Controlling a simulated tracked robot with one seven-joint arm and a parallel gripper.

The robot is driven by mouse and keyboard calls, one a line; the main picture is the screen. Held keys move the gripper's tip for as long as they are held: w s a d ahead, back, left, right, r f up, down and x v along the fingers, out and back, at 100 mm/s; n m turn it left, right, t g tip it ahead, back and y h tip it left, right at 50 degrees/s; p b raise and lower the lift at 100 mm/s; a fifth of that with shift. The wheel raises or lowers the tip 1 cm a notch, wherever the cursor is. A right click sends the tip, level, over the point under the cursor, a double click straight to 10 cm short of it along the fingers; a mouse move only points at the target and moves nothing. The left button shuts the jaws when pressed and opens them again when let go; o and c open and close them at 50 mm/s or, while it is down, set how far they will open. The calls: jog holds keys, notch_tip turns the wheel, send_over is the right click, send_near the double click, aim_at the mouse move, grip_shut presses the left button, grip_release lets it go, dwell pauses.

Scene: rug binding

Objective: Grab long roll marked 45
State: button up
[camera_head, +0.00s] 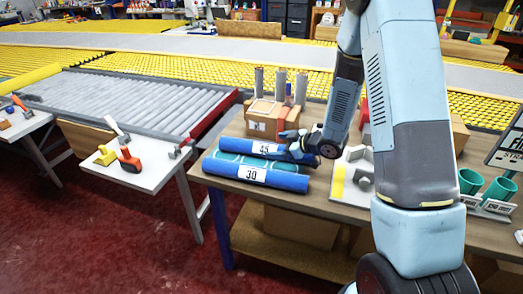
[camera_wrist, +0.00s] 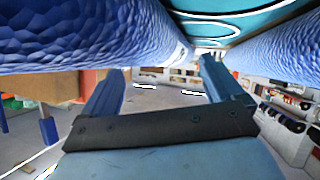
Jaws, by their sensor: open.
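The long blue roll marked 45 (camera_head: 240,145) lies on the brown table (camera_head: 330,207), its white label facing up. A second blue roll, marked 30 (camera_head: 220,169), lies in front of it, with teal material (camera_head: 262,161) between them. My gripper (camera_head: 290,145) is open at the right end of the 45 roll and hides part of that end. In the wrist view, the two fingers (camera_wrist: 168,88) are apart with nothing visible between them. Blue rolls fill the upper left (camera_wrist: 80,35) and upper right (camera_wrist: 275,55); I cannot tell which is which. Contact is unclear.
A cardboard box (camera_head: 260,126) with grey upright tubes stands behind the rolls. A white and yellow board (camera_head: 340,178) with grey parts is to the right, and green cups (camera_head: 497,189) stand farther right. A side table (camera_head: 140,176) with tools and a roller conveyor (camera_head: 140,100) are left.

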aim_at(272, 146)
jog(key=shift+x, duration=2.25)
jog(key=shift+s+f, duration=0.1)
jog(key=shift+s, duration=0.05)
jog(key=shift+c, duration=0.2)
jog(key=c, duration=1.2)
